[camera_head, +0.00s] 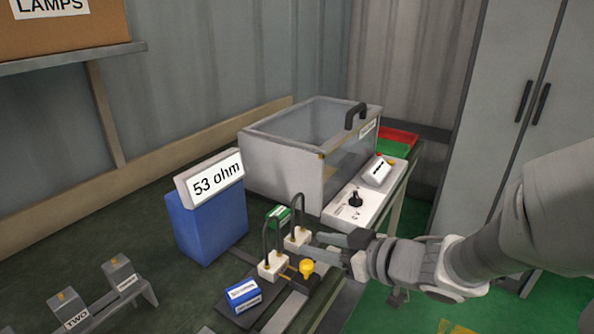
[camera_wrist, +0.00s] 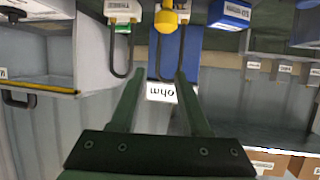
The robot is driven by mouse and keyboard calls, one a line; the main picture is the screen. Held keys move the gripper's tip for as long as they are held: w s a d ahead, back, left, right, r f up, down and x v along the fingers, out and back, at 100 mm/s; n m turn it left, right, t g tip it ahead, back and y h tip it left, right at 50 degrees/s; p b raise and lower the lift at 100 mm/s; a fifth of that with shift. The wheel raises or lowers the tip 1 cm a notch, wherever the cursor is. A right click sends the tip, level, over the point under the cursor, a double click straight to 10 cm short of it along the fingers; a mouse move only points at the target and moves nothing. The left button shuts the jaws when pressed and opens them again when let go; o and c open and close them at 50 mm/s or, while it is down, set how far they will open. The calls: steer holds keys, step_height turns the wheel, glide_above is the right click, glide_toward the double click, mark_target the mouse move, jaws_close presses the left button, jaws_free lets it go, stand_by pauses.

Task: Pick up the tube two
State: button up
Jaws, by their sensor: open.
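Two dark U-shaped tubes with white blocks stand on a dark fixture in the head view, a nearer one (camera_head: 272,265) and a farther one (camera_head: 297,236). I cannot read which is tube two. My gripper (camera_head: 314,246) is open beside them, close to the farther block, with its fingers pointing left. In the wrist view the tubes show upside down, one at left (camera_wrist: 121,50) and one near the middle (camera_wrist: 168,52). My open fingers (camera_wrist: 159,75) reach toward them, with no tube clearly gripped. A rack piece labelled TWO (camera_head: 72,312) stands at lower left.
A blue box with a "53 ohm" display (camera_head: 207,220) stands behind the tubes. A yellow knob (camera_head: 306,267), a blue block (camera_head: 243,294) and a green block (camera_head: 279,216) are close by. A clear-lidded grey box (camera_head: 283,172) and a control panel (camera_head: 357,203) are behind.

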mark_target(279, 236)
steer(key=b+x, duration=0.2)
steer(key=x, duration=0.9)
steer(key=shift+f+b, duration=0.15)
steer(key=shift+b, duration=0.15)
steer(key=b+x, duration=0.1)
steer(key=x, duration=0.1)
steer(key=b+x, duration=0.1)
steer(key=x, duration=0.1)
steer(key=shift+w+f, duration=0.15)
steer(key=shift+f, duration=0.2)
steer(key=shift+w+a, duration=0.25)
jaws_close()
